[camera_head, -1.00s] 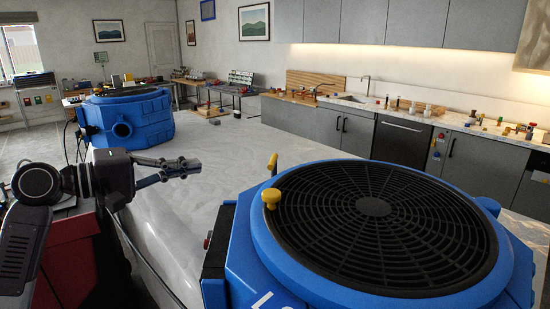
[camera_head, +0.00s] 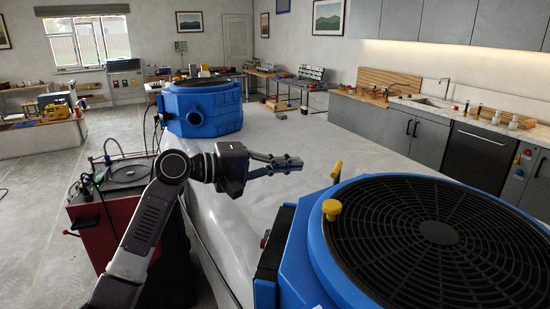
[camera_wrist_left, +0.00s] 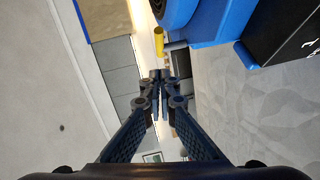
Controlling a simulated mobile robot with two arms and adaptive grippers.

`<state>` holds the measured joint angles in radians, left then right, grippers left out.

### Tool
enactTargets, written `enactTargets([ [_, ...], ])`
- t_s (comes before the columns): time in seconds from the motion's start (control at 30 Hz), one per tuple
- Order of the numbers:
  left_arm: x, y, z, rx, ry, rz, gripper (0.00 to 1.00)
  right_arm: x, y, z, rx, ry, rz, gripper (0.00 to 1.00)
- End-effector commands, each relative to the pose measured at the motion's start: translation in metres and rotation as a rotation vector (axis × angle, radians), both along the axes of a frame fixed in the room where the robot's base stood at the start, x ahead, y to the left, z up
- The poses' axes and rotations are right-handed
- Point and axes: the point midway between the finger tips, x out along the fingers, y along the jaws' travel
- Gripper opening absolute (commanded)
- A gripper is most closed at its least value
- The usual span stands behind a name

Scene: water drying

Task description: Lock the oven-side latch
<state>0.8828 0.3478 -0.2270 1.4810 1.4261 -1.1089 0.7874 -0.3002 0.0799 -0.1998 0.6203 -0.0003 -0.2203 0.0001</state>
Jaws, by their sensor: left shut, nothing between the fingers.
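A big blue unit (camera_head: 300,250) with a round black grille stands at the lower right in the head view. It carries two yellow handles: an upright yellow latch handle (camera_head: 337,172) on its far side, toward the oven, and a yellow knob (camera_head: 331,209) on its near rim. My left gripper (camera_head: 295,163) is shut and empty, to the left of the far handle and apart from it in the picture. In the left wrist view the shut fingertips (camera_wrist_left: 160,77) point at a yellow handle (camera_wrist_left: 158,42) just beyond them. My right gripper is not in view.
A dark oven (camera_head: 477,156) sits in the grey cabinets at the right. Another blue unit (camera_head: 203,108) stands on the far end of the pale surface (camera_head: 300,135). A red cart (camera_head: 105,220) is at the left. The pale surface between the blue units is largely clear.

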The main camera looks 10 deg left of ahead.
Motion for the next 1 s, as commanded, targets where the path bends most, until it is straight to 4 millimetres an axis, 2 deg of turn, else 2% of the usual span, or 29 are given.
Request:
enactTargets([
  [0.03, 0.005, -0.011, 0.003, 0.000, 0.002, -0.004, 0.00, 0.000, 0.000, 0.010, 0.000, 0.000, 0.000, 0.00],
  [0.13, 0.015, -0.028, 0.000, -0.001, 0.002, -0.003, 0.00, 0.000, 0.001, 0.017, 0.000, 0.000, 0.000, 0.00],
  [0.3, 0.008, -0.051, -0.006, 0.001, 0.001, -0.002, 0.00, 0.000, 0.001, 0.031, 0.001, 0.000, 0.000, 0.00],
  [0.4, 0.007, -0.058, -0.010, 0.002, 0.001, 0.000, 0.00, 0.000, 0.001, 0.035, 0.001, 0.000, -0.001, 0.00],
  [1.0, 0.009, -0.067, -0.012, 0.002, 0.001, 0.009, 0.00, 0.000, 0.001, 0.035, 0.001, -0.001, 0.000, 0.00],
])
